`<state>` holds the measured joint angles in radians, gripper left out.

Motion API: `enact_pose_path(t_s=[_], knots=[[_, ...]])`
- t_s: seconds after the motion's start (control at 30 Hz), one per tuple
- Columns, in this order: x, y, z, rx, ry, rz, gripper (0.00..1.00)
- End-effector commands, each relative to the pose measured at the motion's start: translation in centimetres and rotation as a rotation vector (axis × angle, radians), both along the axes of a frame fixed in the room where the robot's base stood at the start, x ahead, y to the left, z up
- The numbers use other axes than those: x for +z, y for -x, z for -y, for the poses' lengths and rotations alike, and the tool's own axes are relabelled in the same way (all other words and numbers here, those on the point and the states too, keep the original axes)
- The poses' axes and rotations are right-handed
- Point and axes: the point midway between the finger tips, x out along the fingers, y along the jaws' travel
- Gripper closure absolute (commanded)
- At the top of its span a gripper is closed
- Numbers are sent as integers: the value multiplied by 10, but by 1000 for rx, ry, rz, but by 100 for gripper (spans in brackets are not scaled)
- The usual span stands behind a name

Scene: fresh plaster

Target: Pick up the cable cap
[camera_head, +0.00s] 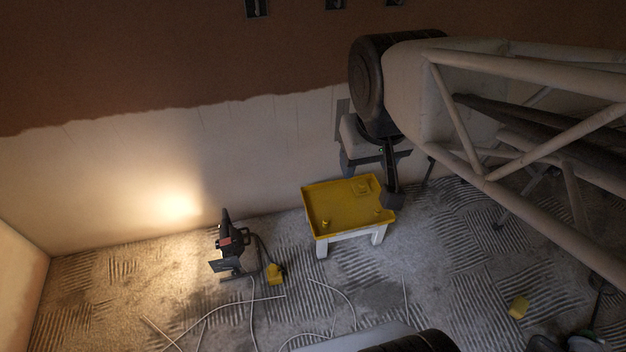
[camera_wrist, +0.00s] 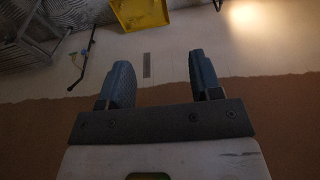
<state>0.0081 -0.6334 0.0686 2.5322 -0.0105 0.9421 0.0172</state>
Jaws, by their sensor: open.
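A yellow-topped stool (camera_head: 345,207) with white legs stands on the floor near the back wall. Small yellow pieces lie on its tray-like top, one near the front left (camera_head: 325,224) and one near the right edge (camera_head: 378,214). They match the top in colour, and I cannot tell which is the cable cap. My gripper (camera_wrist: 162,85) is open and empty, its two blue-grey fingers apart. In the head view it hangs above and behind the stool, close to the wall. The wrist view shows part of the yellow top (camera_wrist: 140,14) beyond the fingers.
A work lamp (camera_head: 230,245) lights the wall left of the stool. A yellow box (camera_head: 274,273) is beside it, and pale cables (camera_head: 252,315) cross the floor in front. Another yellow object (camera_head: 518,306) lies at lower right. Ridged floor right of the stool is mostly clear.

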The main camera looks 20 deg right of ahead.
Motion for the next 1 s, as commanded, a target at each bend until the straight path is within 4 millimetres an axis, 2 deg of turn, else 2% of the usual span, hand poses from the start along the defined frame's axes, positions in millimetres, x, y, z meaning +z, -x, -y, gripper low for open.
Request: enact_pose_path(t_s=[0.63,0.87,1.0], knots=[[-1,-5,1,1,2,4,39],[-6,-35,5,3,16,26,39],[-12,-66,10,6,28,51,39]])
